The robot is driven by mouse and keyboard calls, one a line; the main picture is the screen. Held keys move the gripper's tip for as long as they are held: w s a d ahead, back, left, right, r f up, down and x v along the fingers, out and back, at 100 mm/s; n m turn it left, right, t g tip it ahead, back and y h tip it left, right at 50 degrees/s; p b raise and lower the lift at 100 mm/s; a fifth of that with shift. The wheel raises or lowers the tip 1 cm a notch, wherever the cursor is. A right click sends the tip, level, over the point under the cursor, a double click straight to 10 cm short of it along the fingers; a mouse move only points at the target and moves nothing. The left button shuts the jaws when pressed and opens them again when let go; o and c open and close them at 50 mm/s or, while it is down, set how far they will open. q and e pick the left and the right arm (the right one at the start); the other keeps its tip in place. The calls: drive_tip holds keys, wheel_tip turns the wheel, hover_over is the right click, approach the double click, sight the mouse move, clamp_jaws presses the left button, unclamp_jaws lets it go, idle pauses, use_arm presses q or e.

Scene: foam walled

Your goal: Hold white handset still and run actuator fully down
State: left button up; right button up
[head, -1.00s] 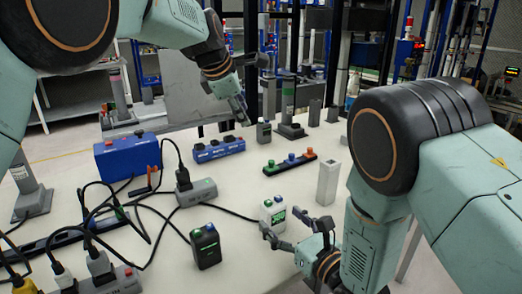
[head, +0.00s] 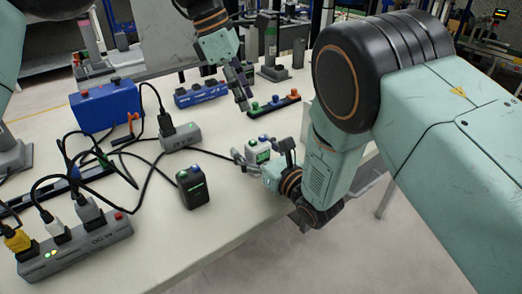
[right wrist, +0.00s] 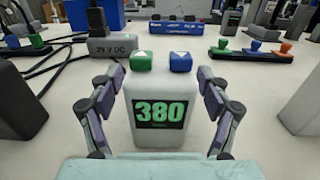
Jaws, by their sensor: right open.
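The white handset (right wrist: 160,85) stands upright in the right wrist view, with a green up-arrow button, a blue down-arrow button and a green "380" on its display. It also shows in the head view (head: 260,151), partly hidden by the gripper. My right gripper (right wrist: 158,92) is open, with one finger on each side of the handset and visible gaps between. My left gripper (head: 243,93) hangs fingers-down above the table behind the handset, near a strip of coloured buttons; its opening is unclear. Upright columns on bases stand at the back (head: 271,45); I cannot tell which is the actuator.
A black handset (head: 194,188) stands left of the white one. A grey power box (head: 181,137), a cabled socket strip (head: 75,247) and a blue box (head: 106,105) sit further left. The table front is clear.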

drive_tip(key=shift+x, duration=1)
drive_tip(key=c, duration=1.5)
drive_tip(key=shift+c, duration=0.6)
use_arm(q)
clamp_jaws()
use_arm(e)
clamp_jaws()
